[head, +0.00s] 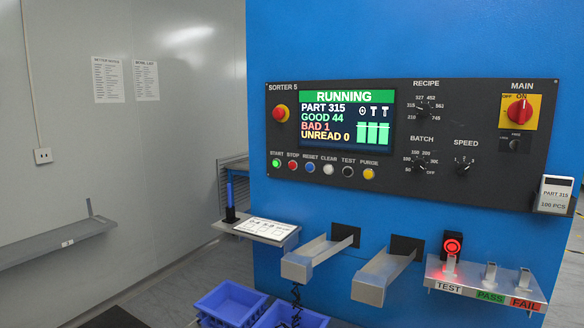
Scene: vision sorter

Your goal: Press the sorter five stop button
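The sorter five control panel (400,185) is a dark plate on the blue machine front, labelled SORTER 5. The small red stop button (293,166) sits in the row below the screen, under the word STOP. It is between the green start button (276,163), which looks lit, and the blue reset button (310,168). The screen (345,117) reads RUNNING, part 315, good 44, bad 1, unread 0. Neither of my grippers is in view.
Two metal chutes (316,257) stick out below the panel. A small shelf (266,231) with a printed sheet projects at the left. A ledge (486,284) marked TEST, PASS, FAIL projects at the right, with a red glowing light. Blue bins (230,302) stand below.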

